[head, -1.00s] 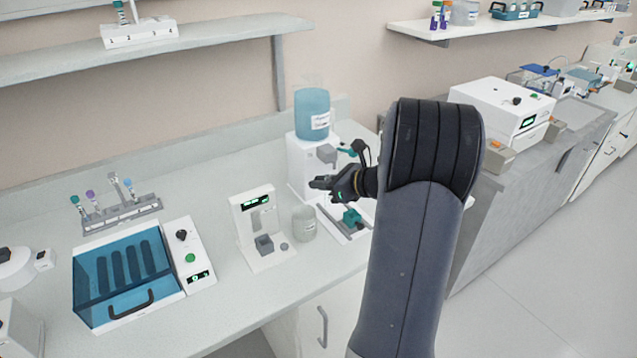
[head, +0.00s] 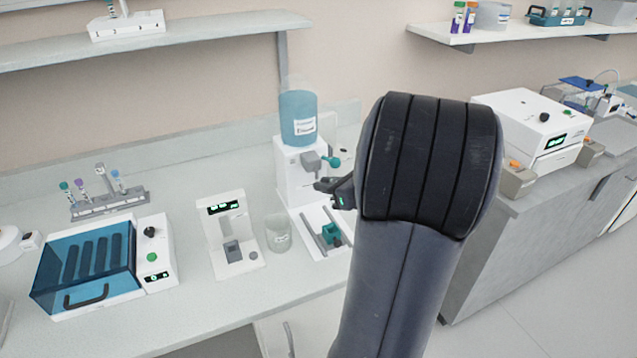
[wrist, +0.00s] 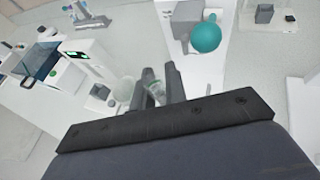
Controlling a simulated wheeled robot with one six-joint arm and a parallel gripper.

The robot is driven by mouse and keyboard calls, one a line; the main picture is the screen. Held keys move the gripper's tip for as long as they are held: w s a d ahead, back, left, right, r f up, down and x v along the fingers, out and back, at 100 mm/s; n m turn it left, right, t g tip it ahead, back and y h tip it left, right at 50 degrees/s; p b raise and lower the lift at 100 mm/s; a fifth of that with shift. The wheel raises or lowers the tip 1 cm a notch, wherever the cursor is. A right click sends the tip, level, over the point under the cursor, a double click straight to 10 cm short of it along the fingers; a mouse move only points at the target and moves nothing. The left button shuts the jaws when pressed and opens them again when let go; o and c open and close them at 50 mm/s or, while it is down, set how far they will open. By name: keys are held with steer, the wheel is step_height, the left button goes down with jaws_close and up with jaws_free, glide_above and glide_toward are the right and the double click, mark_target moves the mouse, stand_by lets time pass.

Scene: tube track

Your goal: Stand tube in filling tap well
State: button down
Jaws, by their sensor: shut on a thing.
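The filling tap is a white stand (head: 291,178) with a blue bottle (head: 299,118) on top, a grey spout (head: 311,161) and a teal knob (head: 331,162). A teal block (head: 332,234) sits on its base, below the spout. My gripper (head: 325,186) is just below and right of the spout in the head view, partly behind my arm. In the wrist view, my gripper (wrist: 156,88) is shut on a small clear tube (wrist: 155,91), with the teal knob (wrist: 205,37) close ahead to the right. The tube cannot be made out in the head view.
A glass beaker (head: 279,234) and a white device with a green display (head: 224,228) stand left of the tap. A blue-lidded machine (head: 88,265) and a tube rack (head: 109,205) are farther left. The counter's front edge is close below the tap.

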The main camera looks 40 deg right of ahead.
steer(key=shift+f+b, duration=2.05)
steer(key=shift+f, duration=0.3)
steer(key=shift+f+b, duration=0.3)
steer(key=shift+f, duration=0.25)
steer(key=shift+f+b, duration=0.35)
steer(key=shift+f, duration=0.1)
steer(key=shift+f, duration=0.15)
steer(key=shift+f+b, duration=0.5)
steer(key=c, duration=1.3)
jaws_free()
steer(key=shift+c, duration=0.2)
steer(key=shift+s+r, duration=0.1)
